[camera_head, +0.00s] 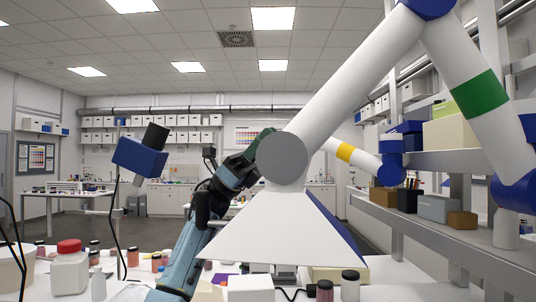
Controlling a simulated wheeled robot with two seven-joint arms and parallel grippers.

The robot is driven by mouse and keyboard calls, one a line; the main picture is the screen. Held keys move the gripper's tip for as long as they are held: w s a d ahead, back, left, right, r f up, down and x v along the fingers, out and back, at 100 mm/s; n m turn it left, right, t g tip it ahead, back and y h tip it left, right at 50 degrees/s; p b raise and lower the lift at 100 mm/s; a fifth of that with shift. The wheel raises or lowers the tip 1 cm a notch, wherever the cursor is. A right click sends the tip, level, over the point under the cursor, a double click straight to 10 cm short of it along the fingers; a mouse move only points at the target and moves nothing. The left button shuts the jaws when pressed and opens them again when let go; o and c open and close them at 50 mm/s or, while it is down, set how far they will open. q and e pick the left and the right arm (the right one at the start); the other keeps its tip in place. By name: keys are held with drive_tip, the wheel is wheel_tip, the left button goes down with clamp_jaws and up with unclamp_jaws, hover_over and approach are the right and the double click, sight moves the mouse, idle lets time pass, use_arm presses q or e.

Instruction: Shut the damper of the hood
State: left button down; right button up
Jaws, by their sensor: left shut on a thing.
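The white fume hood (285,230) hangs in the middle of the view, its flared skirt widening downward. Its neck meets a thick white duct at a round grey joint cap (283,158). My left arm comes up from below, on the left of the hood. My left gripper (259,147) is at the grey joint, at the top of the neck, and is partly hidden by it. It is shut on a part there that I take for the damper's handle. A dark green piece shows at that spot. The damper's position cannot be made out. My right gripper is not in view.
Jars and a red-capped bottle (70,268) stand on the white table below left. Two dark-lidded jars (350,285) stand below the hood. The duct, with a green band (479,95), crosses the upper right. A shelf with boxes (439,207) is at right.

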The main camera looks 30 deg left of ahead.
use_arm(q)
drive_tip(key=shift+a+f+m+h+b, duration=0.2)
drive_tip(key=shift+m+h+b, duration=0.1)
drive_tip(key=shift+h+b, duration=0.1)
drive_tip(key=c, duration=1.3)
unclamp_jaws()
drive_tip(key=b+v, duration=0.2)
drive_tip(key=v, duration=1.1)
drive_tip(key=shift+a+f, duration=0.1)
